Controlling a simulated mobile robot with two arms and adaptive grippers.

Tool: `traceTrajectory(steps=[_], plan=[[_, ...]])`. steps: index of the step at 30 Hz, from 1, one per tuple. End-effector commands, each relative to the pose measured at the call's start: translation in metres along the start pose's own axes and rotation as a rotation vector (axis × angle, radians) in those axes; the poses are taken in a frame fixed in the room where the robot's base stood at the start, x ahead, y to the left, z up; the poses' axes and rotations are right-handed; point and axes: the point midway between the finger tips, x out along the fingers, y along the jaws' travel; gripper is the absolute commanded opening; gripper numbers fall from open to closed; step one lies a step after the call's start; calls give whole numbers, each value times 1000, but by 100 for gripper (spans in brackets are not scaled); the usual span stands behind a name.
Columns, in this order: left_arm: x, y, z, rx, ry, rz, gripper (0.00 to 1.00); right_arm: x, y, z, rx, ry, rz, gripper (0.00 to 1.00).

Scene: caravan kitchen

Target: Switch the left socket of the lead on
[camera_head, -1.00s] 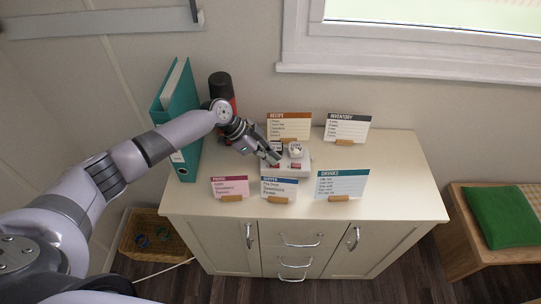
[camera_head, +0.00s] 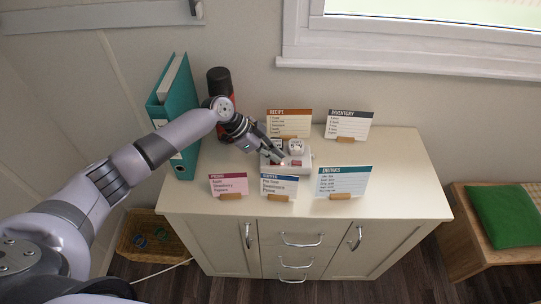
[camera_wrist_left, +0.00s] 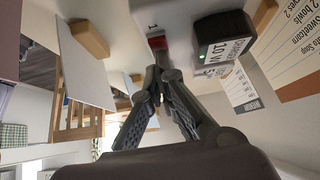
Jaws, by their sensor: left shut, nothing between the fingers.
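The white lead (camera_head: 305,163) lies on the cabinet top between the cards. In the wrist view, a red switch (camera_wrist_left: 157,43) shows on the lead (camera_wrist_left: 115,14), beside a black adapter (camera_wrist_left: 224,36) with a small green light. My left gripper (camera_head: 279,159) is over the left part of the lead and hides some of it. In the wrist view its fingertips (camera_wrist_left: 156,76) are together, empty, right by the red switch. I cannot tell whether they touch it or which way the switch is set. My right gripper is not in view.
Recipe (camera_head: 289,121) and inventory (camera_head: 347,124) cards stand behind the lead. A teal binder (camera_head: 177,110) and dark cylinder (camera_head: 220,85) stand left. The cabinet top's right side (camera_head: 400,180) is clear.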

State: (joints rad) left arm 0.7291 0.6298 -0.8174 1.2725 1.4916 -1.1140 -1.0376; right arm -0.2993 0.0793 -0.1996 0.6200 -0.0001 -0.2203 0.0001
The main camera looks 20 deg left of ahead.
Motion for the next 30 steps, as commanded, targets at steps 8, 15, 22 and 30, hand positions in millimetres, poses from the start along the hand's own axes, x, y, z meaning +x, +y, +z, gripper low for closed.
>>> traceTrajectory(steps=[8,15,22,30], plan=[[-1,0,0,0,-1,-1,0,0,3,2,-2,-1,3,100],[-22,-1,-18,3,0,-3,0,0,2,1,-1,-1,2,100],[-56,-1,-47,3,0,-2,0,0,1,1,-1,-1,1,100],[-76,0,-64,0,-1,0,0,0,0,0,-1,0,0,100]])
